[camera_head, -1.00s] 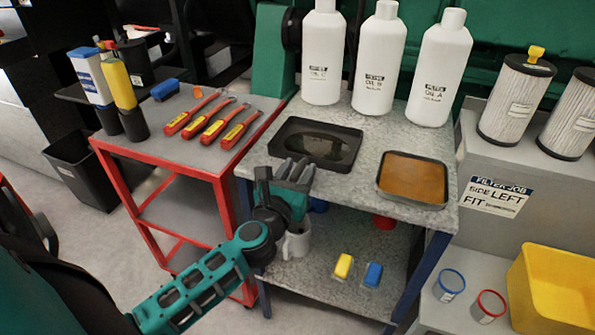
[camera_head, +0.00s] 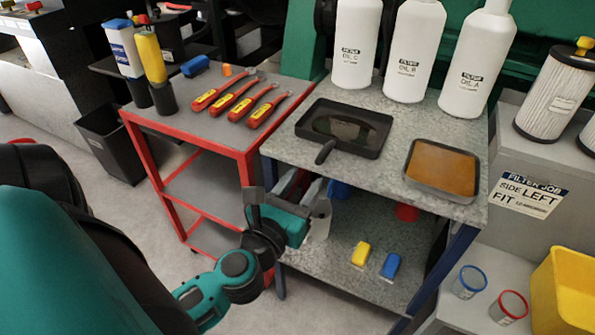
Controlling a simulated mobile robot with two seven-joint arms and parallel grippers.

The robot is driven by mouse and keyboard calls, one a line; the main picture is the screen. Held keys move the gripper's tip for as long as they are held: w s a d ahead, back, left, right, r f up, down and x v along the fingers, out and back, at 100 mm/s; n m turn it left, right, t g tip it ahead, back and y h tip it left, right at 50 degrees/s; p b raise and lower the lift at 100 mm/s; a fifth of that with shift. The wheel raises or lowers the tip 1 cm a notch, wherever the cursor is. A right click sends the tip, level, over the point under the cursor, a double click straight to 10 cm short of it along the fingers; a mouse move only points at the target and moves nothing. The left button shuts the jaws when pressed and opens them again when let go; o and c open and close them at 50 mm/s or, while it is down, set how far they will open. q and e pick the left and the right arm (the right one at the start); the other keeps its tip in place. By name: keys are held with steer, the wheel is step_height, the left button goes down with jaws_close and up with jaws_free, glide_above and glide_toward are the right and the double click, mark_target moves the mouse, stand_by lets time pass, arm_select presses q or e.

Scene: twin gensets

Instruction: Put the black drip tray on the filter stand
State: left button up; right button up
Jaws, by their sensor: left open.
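The black drip tray (camera_head: 372,148) is a shallow rectangular pan with dark liquid or sheen inside and a short handle at its front left. It lies flat on the speckled grey table (camera_head: 370,195). The grey stand that carries the white pleated filters is at the right (camera_head: 512,150), with a "FILTER JOB SIDE LEFT FIT" label on its front. My left gripper (camera_head: 304,192) is open and empty, in front of the table's front left edge, below and apart from the tray handle. My right gripper is not in view.
A second tray with orange contents (camera_head: 442,168) lies right of the drip tray. Tall white oil bottles (camera_head: 412,50) stand behind. A red tool cart (camera_head: 190,125) with screwdriver-like tools stands at left. Blue and red cups and a yellow bin (camera_head: 563,290) are at lower right.

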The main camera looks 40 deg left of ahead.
arm_select(q)
steer(key=s+d+f+m+g+h, duration=0.15)
steer(key=d+m+h, duration=0.35)
steer(key=m, duration=0.7)
steer(key=d+f+m+h, duration=0.3)
steer(key=d+m, duration=0.3)
steer(key=m, duration=0.6)
steer(key=s+d+f+m+g, duration=0.1)
steer(key=s+f+m+g, duration=0.1)
steer(key=f+m, duration=0.3)
steer(key=s+d+f+m+g+y, duration=0.1)
steer(key=f+m+g, duration=0.2)
steer(key=m, duration=0.9)
steer(key=shift+s+f, duration=0.4)
steer(key=shift+f, duration=1.2)
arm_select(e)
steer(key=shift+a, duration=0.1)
arm_select(q)
steer(key=shift+r, duration=0.1)
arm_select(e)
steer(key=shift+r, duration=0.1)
